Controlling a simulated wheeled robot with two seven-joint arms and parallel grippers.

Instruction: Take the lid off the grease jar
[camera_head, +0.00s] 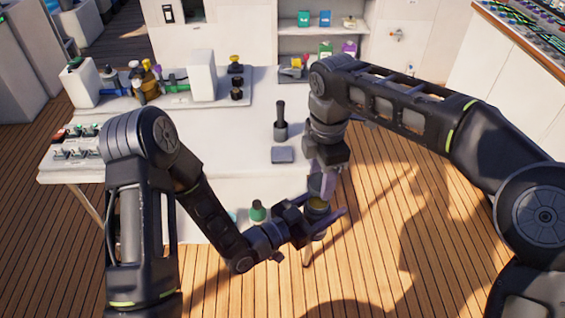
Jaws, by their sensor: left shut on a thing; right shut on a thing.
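My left gripper (326,221) comes in from the left and is shut around the jar from the side. My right gripper (321,188) points down from above and is shut at the jar's top, where the lid is. The fingers hide most of the jar and the lid, so I cannot tell whether the lid is apart from the jar.
A green-capped container (258,211) stands at the table's front, left of the grippers. A dark upright tool (281,122) and a flat grey block (282,155) are farther back. Bottles (148,80) and a white box (201,75) fill the back left. The white table (235,130) is clear in the middle.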

